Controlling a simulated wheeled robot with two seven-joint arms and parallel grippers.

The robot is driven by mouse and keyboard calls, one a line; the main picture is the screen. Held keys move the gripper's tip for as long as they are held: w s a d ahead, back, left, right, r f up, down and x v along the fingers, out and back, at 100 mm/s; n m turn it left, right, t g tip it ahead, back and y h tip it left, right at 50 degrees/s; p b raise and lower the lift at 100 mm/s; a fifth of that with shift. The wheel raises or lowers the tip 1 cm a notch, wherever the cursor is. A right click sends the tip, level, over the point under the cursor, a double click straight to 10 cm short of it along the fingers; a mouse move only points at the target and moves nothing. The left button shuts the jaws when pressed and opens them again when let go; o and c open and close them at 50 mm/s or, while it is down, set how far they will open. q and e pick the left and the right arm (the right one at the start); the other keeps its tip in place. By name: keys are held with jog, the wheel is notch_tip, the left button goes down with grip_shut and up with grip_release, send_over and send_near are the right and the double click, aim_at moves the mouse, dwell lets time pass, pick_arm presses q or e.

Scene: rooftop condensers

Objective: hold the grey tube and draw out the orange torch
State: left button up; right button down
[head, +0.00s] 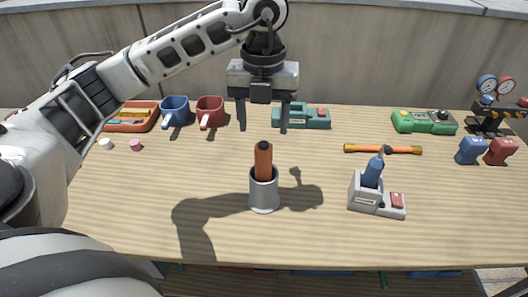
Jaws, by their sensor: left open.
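The orange torch (263,163) stands upright in the grey tube (264,194) near the middle of the wooden table. Its upper part with a dark top sticks out and its lower part is hidden inside the tube. My left gripper (263,127) points down above the torch, its fingers apart with nothing between them. The fingertips appear higher than the torch top and apart from it. My right gripper does not show.
A blue torch-like tool (373,172) sits in a grey stand (365,198) to the right. An orange bar (382,149), a teal device (308,117), a green device (425,122), blue (175,109) and red cups (210,111) stand farther back. The front left table (130,215) is clear.

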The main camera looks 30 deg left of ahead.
aim_at(264, 161)
pick_arm(q)
notch_tip(264, 161, down, 10)
jog(key=shift+f, duration=0.45)
